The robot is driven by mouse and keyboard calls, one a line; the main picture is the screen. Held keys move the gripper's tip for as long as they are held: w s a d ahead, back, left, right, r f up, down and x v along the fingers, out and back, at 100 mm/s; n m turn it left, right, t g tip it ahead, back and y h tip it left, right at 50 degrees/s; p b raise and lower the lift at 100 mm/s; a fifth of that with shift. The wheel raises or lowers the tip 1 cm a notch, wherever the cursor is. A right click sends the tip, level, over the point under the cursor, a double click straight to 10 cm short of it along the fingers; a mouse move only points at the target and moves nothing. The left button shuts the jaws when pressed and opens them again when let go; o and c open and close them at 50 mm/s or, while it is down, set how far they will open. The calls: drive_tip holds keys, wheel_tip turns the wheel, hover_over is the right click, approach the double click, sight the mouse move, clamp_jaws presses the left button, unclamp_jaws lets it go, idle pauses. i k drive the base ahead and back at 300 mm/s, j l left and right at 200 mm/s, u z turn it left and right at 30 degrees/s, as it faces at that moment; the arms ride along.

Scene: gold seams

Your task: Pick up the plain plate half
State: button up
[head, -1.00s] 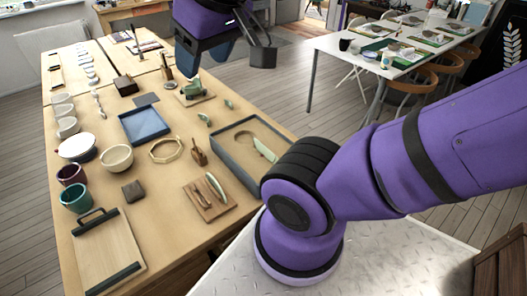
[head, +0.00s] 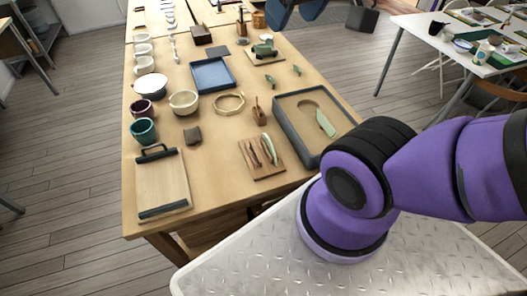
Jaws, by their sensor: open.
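Two pale green, curved pieces look like plate halves. One (head: 325,123) lies in the grey-walled tray (head: 293,138) at the table's right edge. The other (head: 269,148) is on a small wooden board (head: 250,151) beside thin brown tools. I cannot tell which of them is the plain one. Smaller green pieces lie on the table behind them, one on the left (head: 270,82) and one on the right (head: 297,70). My gripper (head: 296,10) is at the top edge, partly cut off, open, beyond both halves and apart from them.
The wooden table (head: 215,195) holds a blue tray (head: 213,76), a cream bowl (head: 184,101), a teal cup (head: 143,130) and a clipboard-like board (head: 163,185). A second, white-topped table (head: 420,30) stands at upper right.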

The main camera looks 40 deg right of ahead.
sight(330, 130)
drive_tip(key=k+j+z, duration=0.1)
drive_tip(key=z, duration=1.55)
